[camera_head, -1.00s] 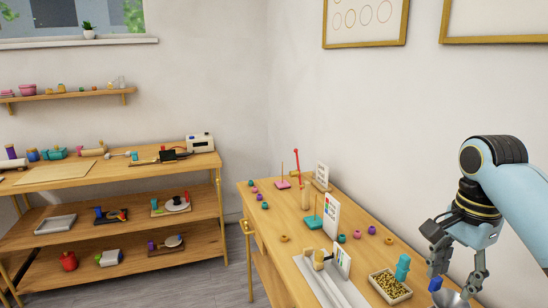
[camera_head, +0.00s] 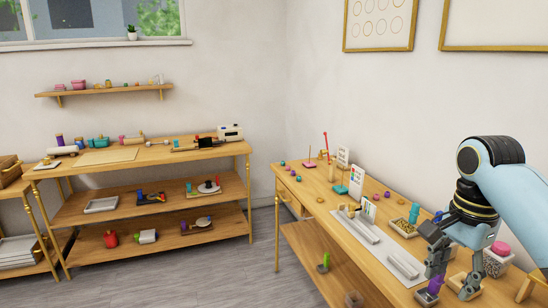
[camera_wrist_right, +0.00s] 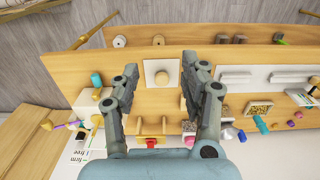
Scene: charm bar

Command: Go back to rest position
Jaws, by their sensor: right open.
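My right gripper (camera_head: 453,276) hangs at the lower right of the head view, above the near part of the wooden table (camera_head: 345,255). Its fingers are spread and nothing shows between them as held. In the right wrist view the open gripper (camera_wrist_right: 158,70) points down over the table. A pale square board with a round wooden knob (camera_wrist_right: 162,77) shows below, between the fingers. A purple item (camera_head: 435,285) shows beside the fingers in the head view; I cannot tell whether they touch. My left gripper is not in view.
On the table stand a tray of small yellow beads (camera_head: 403,228), grey channels (camera_head: 403,265) and a jar with a pink lid (camera_head: 498,258). A shelf unit (camera_head: 150,208) stands at the left. Grey floor (camera_head: 200,280) lies open between them.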

